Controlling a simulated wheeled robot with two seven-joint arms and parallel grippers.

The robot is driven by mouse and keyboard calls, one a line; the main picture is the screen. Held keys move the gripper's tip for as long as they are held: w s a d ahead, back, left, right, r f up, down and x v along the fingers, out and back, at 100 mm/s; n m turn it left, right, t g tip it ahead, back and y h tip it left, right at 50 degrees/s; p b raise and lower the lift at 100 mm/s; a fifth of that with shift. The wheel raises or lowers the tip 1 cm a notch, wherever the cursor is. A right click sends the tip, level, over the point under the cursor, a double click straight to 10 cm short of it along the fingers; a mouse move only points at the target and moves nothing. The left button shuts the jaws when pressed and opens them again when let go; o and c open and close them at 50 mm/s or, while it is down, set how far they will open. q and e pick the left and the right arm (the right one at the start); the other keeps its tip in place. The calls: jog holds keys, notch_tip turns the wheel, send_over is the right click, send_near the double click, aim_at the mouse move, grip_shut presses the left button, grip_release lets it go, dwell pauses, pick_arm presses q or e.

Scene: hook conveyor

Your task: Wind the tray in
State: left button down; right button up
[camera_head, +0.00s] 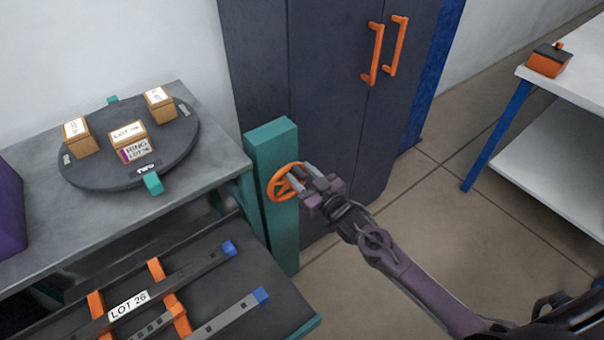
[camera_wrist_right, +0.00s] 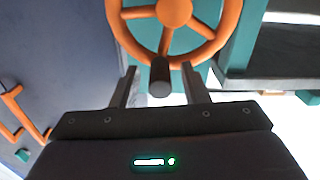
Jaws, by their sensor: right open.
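An orange handwheel (camera_head: 281,183) is mounted on a teal post (camera_head: 270,145) at the right end of the grey bench. A dark round handle (camera_wrist_right: 160,76) sticks out from the lower rim of the wheel in the right wrist view. My right gripper (camera_head: 310,188) is at the wheel. Its open fingers (camera_wrist_right: 160,70) stand on either side of the handle, with a visible gap on each side. The dark tray (camera_head: 288,306) sits low in front of the bench. It carries grey bars with blue ends, orange blocks and a "LOT 26" label. My left gripper is not in view.
A dark turntable (camera_head: 105,172) with three small boxes lies on the grey bench (camera_head: 217,150). A dark cabinet (camera_head: 330,90) with orange handles stands behind the post. A white table (camera_head: 580,80) holds an orange and black object (camera_head: 549,62). Open floor lies between them.

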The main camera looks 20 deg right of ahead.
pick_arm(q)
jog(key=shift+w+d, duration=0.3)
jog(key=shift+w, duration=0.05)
pick_arm(e)
grip_shut()
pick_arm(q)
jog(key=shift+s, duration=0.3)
pick_arm(e)
jog(key=shift+w, duration=0.1)
